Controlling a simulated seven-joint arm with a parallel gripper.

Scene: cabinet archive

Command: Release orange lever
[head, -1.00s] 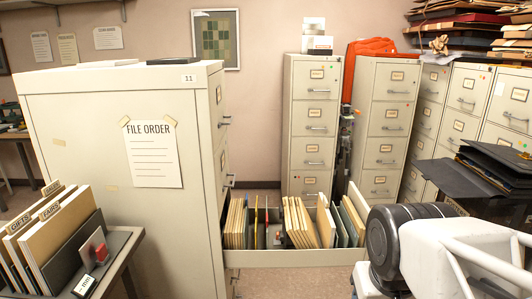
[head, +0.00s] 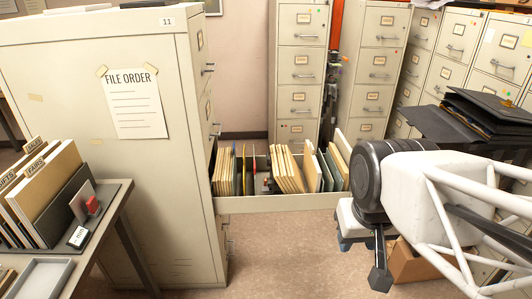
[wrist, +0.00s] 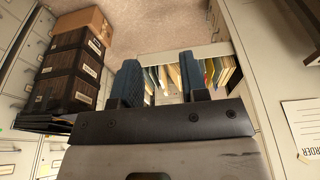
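I cannot make out an orange lever in either view. The open cabinet drawer (head: 290,203) holds several folders and dividers, and a thin red divider (head: 254,158) stands among them. My gripper (head: 362,260) is at the right of the drawer in the head view, fingers pointing down. In the wrist view, its two blue fingers (wrist: 161,78) are wide apart with nothing held between them. The drawer (wrist: 222,50) shows beyond the fingertips, apart from them, and the fingers hide part of its contents.
The tall cabinet (head: 150,185) with a FILE ORDER sheet stands left. A side desk (head: 110,215) bears files and a red-topped stamp (head: 92,204). More cabinets (head: 300,70) line the back. Boxes (wrist: 75,65) stand at left in the wrist view.

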